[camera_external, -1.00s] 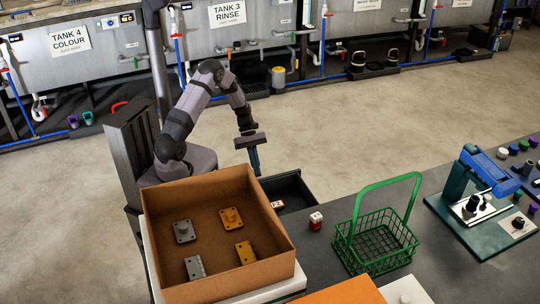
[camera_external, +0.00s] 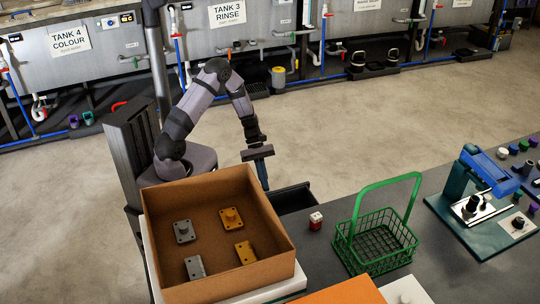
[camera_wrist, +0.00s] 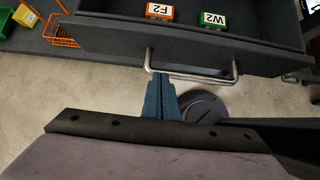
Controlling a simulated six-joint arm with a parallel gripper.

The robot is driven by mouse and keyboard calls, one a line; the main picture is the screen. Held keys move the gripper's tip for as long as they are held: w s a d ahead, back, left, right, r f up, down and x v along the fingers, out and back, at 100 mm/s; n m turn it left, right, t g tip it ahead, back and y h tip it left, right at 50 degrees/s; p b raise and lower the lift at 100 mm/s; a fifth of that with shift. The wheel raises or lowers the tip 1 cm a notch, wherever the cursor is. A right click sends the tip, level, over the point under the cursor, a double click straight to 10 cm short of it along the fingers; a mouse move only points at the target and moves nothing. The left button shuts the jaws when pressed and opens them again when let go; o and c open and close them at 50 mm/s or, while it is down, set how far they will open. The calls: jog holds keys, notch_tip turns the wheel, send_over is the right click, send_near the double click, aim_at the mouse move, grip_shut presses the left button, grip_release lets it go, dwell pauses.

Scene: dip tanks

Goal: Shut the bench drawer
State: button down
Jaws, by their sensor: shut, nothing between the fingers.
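The bench drawer (camera_external: 292,198) is dark and stands partly open at the bench's far edge, just in front of my gripper (camera_external: 264,186). In the wrist view its front panel (camera_wrist: 110,43) and silver bar handle (camera_wrist: 228,74) cross the upper part. My gripper (camera_wrist: 160,80) is shut and empty, its blue fingertips at the left part of the handle. I cannot tell whether they touch it. Inside the drawer lie an orange labelled block (camera_wrist: 160,11) and a green labelled block (camera_wrist: 213,19).
A cardboard box (camera_external: 268,252) with several metal parts stands left of the drawer. A red-and-white block (camera_external: 316,222) and a green basket (camera_external: 375,242) stand to its right. A round dark object (camera_wrist: 203,107) shows below the handle. The floor behind the drawer is clear.

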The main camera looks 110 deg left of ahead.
jog(key=w+d+b, duration=0.2)
jog(key=w+d, duration=1)
jog(key=shift+w+d, duration=0.1)
jog(key=shift+d, duration=0.1)
jog(key=shift+w+d, duration=0.35)
jog(key=shift+r, duration=0.1)
jog(key=s+a, duration=0.1)
jog(key=s+a+r+p, duration=0.1)
jog(key=s+a, duration=0.1)
jog(key=shift+s+a+r, duration=0.15)
jog(key=shift+a+r, duration=0.2)
jog(key=shift+a, duration=0.05)
jog(key=v, duration=0.8)
jog(key=shift+s+a+r, duration=0.1)
jog(key=shift+s+r, duration=0.1)
jog(key=shift+r, duration=0.05)
